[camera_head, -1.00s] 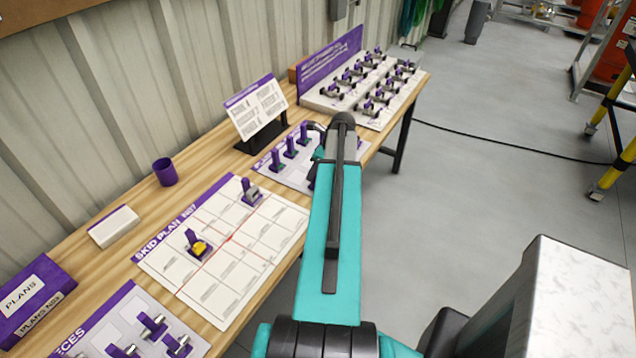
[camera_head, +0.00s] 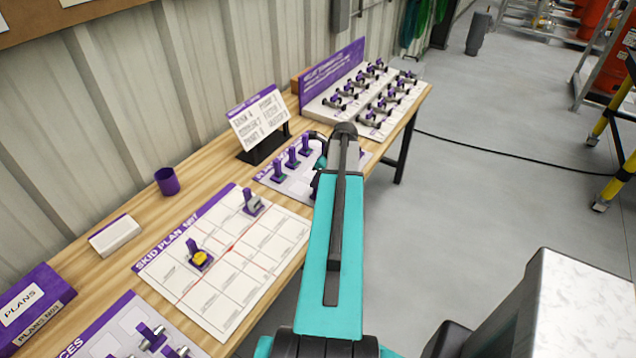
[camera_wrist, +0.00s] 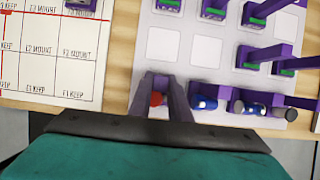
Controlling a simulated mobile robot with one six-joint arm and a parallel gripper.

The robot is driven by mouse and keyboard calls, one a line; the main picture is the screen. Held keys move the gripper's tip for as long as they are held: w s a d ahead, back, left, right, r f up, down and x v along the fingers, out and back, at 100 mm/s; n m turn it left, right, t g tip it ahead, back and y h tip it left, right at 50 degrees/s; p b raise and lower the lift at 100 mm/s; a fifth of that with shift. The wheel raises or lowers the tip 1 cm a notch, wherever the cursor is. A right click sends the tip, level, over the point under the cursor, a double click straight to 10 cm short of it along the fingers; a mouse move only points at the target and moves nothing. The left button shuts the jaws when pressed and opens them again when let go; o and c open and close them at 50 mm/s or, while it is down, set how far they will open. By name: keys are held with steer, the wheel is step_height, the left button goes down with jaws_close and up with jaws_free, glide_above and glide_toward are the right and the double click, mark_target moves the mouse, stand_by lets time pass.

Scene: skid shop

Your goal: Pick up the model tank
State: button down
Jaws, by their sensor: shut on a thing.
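In the wrist view my gripper (camera_wrist: 164,95) is at the near edge of a white board (camera_wrist: 205,48) of small models. It is shut on a small purple piece with a red part (camera_wrist: 157,98); I cannot tell for sure that this is the model tank. The piece is mostly hidden between the fingers, and whether it touches the board is unclear. In the head view my arm covers the gripper and the held piece. To the right in the wrist view stand blue models with purple handles (camera_wrist: 205,101), close to the gripper.
Several green-based purple models (camera_wrist: 215,12) stand farther back on the board. The plan sheet (camera_head: 228,290) lies left, holding a yellow piece (camera_head: 200,259) and a grey one (camera_head: 253,205). A purple cup (camera_head: 167,181), a sign (camera_head: 259,117) and a display board (camera_head: 387,128) are on the bench.

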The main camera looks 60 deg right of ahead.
steer(key=shift+r+b, duration=0.8)
steer(key=shift+r, duration=0.65)
steer(key=s+a+r+b, duration=0.1)
steer(key=s+a+b, duration=0.5)
steer(key=s, duration=0.5)
steer(key=shift+a, duration=1.1)
steer(key=b, duration=0.4)
steer(key=shift+s+a+r, duration=0.1)
steer(key=shift+s+a, duration=0.1)
steer(key=shift+s, duration=0.1)
steer(key=s+b, duration=0.1)
steer(key=b, duration=0.4)
steer(key=shift+a+r, duration=0.1)
steer(key=shift+a, duration=0.3)
steer(key=shift+s+a+r+b, duration=0.15)
steer(key=shift+a+b, duration=0.05)
steer(key=shift+b, duration=0.25)
